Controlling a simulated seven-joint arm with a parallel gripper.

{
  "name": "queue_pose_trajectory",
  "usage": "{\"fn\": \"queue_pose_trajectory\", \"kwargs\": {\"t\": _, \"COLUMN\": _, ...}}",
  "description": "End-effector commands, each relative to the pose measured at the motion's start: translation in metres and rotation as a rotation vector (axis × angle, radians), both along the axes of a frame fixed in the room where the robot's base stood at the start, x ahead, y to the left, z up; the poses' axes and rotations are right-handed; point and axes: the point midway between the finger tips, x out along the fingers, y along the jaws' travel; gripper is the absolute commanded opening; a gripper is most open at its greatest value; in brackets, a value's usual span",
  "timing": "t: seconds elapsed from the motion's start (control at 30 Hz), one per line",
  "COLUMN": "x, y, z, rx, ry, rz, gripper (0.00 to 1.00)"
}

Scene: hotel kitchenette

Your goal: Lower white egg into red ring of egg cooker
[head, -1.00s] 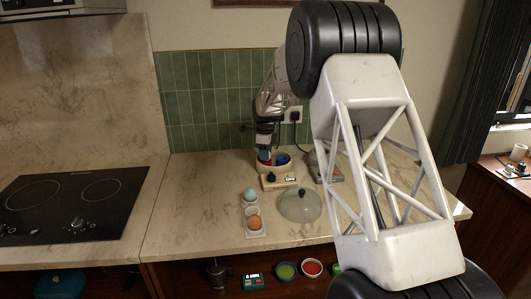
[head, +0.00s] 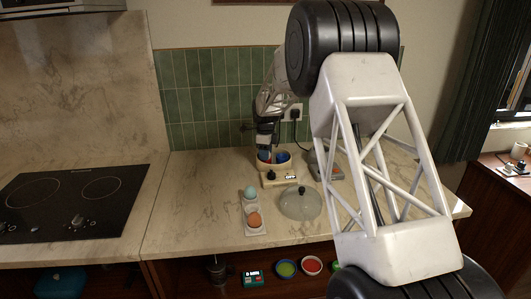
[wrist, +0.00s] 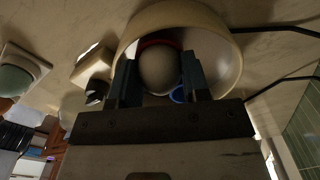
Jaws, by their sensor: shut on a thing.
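The white egg (wrist: 158,72) is held between the two fingers of my gripper (wrist: 157,84) in the wrist view. The cream egg cooker (wrist: 230,52) lies open around and beyond it. Part of the red ring (wrist: 160,42) shows just past the egg's far edge. The egg hides much of the ring, so I cannot tell whether they touch. A blue ring (wrist: 179,95) shows beside the egg, partly behind a finger. In the head view my gripper (head: 265,152) is at the left side of the cooker (head: 278,180); the white egg cannot be made out there.
An egg tray (head: 256,231) holds a pale blue egg (head: 249,192) and a brown egg (head: 254,219) in front of the cooker. A clear domed lid (head: 300,205) lies to the right of the tray. A grey device (head: 328,168) stands right of the cooker. Counter left of the tray is clear.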

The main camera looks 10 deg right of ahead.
Motion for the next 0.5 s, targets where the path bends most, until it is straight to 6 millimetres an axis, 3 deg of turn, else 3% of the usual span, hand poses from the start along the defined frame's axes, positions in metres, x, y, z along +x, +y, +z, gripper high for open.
{"fn": "queue_pose_trajectory", "kwargs": {"t": 0.1, "x": 0.0, "y": 0.0, "z": 0.0003, "rx": 0.0, "ry": 0.0, "rz": 0.0, "gripper": 0.33}}
{"fn": "queue_pose_trajectory", "kwargs": {"t": 0.13, "x": 0.0, "y": 0.0, "z": 0.0003, "rx": 0.0, "ry": 0.0, "rz": 0.0, "gripper": 0.44}}
{"fn": "queue_pose_trajectory", "kwargs": {"t": 0.3, "x": -0.0001, "y": 0.0002, "z": 0.0001, "rx": 0.0, "ry": 0.0, "rz": 0.0, "gripper": 0.7}}
{"fn": "queue_pose_trajectory", "kwargs": {"t": 0.5, "x": -0.0009, "y": 0.0009, "z": -0.0001, "rx": 0.001, "ry": 0.002, "rz": 0.001, "gripper": 0.7}}
